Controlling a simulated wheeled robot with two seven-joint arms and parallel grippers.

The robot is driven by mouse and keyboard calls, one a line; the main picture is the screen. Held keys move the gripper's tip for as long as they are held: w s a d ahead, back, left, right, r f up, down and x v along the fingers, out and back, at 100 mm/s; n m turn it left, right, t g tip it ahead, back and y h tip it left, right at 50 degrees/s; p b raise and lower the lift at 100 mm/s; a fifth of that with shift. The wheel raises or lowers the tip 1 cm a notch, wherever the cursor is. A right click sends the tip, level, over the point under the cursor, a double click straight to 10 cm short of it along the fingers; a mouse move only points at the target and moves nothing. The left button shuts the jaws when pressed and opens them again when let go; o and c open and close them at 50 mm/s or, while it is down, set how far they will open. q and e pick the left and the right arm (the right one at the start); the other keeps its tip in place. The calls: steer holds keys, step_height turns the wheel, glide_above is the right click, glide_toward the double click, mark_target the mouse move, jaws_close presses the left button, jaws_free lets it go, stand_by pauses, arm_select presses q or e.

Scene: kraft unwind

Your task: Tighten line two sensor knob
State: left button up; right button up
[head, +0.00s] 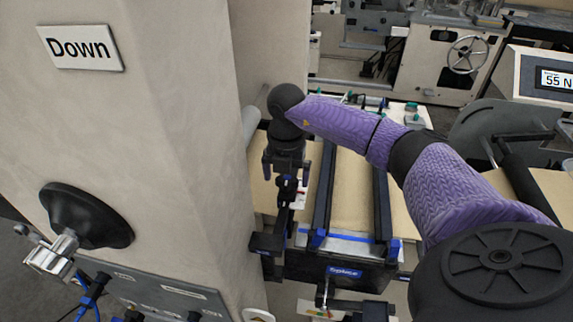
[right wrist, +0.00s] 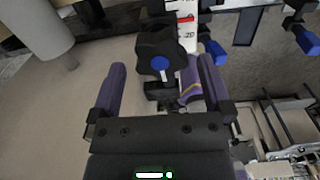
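The sensor knob (right wrist: 161,52) is black and lobed with a blue centre cap. In the right wrist view it stands just beyond and between the fingertips of my right gripper (right wrist: 165,75), in front of a white scale with a red mark (right wrist: 187,25). The gripper is open, with a purple finger on either side and a gap to the knob. In the head view my right gripper (head: 286,172) points down over the black sensor bracket (head: 284,222), beside the pale column. The knob is largely hidden there by the gripper. My left gripper is not in view.
The large pale column with the "Down" sign (head: 80,47) stands close on the left, with a black round fitting (head: 88,215) sticking out. Dark rails with blue clamps (head: 318,238) run beside the kraft web (head: 352,190). A "55 N" display (head: 556,79) is at right.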

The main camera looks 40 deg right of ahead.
mark_target(286, 180)
step_height(286, 180, up, 10)
steer(key=b, duration=0.1)
steer(key=shift+f, duration=0.15)
stand_by(0.5)
